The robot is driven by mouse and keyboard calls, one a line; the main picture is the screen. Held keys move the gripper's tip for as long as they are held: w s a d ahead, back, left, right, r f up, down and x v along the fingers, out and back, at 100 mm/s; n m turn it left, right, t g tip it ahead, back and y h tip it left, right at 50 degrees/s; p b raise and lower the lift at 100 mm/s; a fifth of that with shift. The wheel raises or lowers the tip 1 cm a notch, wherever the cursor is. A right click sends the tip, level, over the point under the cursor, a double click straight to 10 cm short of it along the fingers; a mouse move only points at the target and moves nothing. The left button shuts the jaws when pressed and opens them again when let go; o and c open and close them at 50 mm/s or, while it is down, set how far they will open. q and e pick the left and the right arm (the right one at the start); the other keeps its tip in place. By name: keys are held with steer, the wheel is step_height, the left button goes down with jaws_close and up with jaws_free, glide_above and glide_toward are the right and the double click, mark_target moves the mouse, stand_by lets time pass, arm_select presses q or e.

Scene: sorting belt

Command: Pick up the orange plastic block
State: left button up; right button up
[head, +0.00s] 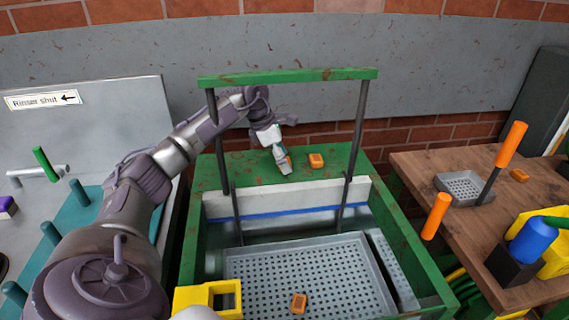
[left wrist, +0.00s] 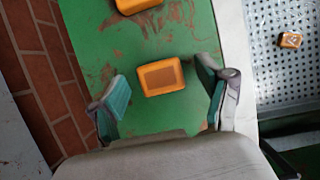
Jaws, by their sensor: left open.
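My left gripper (head: 284,162) is over the green ledge (head: 235,180) at the back of the frame. In the left wrist view its fingers (left wrist: 165,92) are open, one on each side of an orange block (left wrist: 162,77) lying on the green surface. In the head view that block is mostly hidden by the gripper. A second orange block (head: 316,160) lies on the ledge just right of the gripper; it also shows at the top edge of the left wrist view (left wrist: 138,4). My right gripper is not in view.
A grey perforated tray (head: 262,262) holds another orange block (head: 299,303). A green bar (head: 290,75) on dark posts spans above the ledge. The wooden table (head: 420,165) at right carries a small grey tray (head: 458,183), an orange block (head: 519,175) and a blue object (head: 531,242).

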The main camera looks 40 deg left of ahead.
arm_select(q)
steer(key=c, duration=1.1)
steer(key=shift+o, duration=0.2)
steer(key=shift+r, duration=0.15)
step_height(320, 180, up, 4)
steer(key=shift+r, duration=0.1)
steer(key=w+d+r, duration=0.1)
steer(key=d+r, duration=0.5)
steer(key=d, duration=0.5)
steer(key=shift+d+r+b, duration=0.3)
